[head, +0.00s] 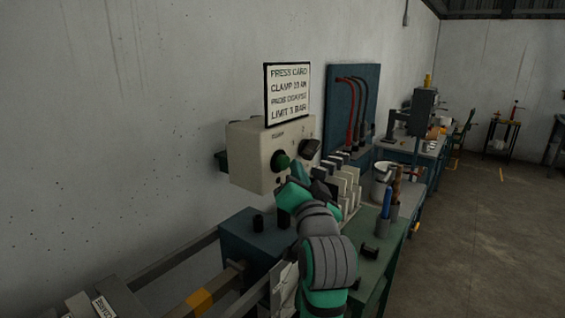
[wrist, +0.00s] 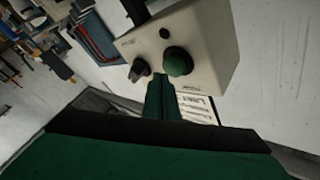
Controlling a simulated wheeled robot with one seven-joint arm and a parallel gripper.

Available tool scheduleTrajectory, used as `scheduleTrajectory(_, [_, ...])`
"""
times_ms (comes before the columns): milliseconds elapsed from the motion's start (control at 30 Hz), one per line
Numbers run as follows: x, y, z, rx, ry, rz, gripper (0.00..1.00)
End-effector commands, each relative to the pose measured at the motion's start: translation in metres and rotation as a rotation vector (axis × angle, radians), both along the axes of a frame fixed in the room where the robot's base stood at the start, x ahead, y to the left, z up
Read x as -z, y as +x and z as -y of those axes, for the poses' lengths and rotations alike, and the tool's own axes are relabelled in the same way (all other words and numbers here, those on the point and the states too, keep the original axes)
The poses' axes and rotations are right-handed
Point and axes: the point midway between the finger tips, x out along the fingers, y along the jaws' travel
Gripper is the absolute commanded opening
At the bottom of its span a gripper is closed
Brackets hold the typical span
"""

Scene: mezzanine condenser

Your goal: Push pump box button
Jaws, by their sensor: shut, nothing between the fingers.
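The pump box (head: 243,151) is a cream box on the wall side, below a printed sign. A round green button (head: 282,161) and a black knob (head: 310,147) stand out from its front. In the wrist view the box (wrist: 215,45) appears turned, with the green button (wrist: 178,61) just beyond my fingertips and the black knob (wrist: 139,70) to their left. My gripper (wrist: 163,80) is shut and empty, its tips close to the button. I cannot tell whether they touch it. In the head view my gripper (head: 299,172) is just right of the button, partly hidden by my wrist.
The sign (head: 287,93) stands above the box. A row of pale upright plates (head: 347,186) is right of my arm. A cup of pens (head: 388,212) stands on the green bench. Open floor (head: 490,235) lies at right.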

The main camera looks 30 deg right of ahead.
Motion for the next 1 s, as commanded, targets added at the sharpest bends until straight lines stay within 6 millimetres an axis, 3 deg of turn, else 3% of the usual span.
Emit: scheduleTrajectory(1000, [-0.0004,0.0090,-0.0060,-0.003,0.000,0.001,0.00])
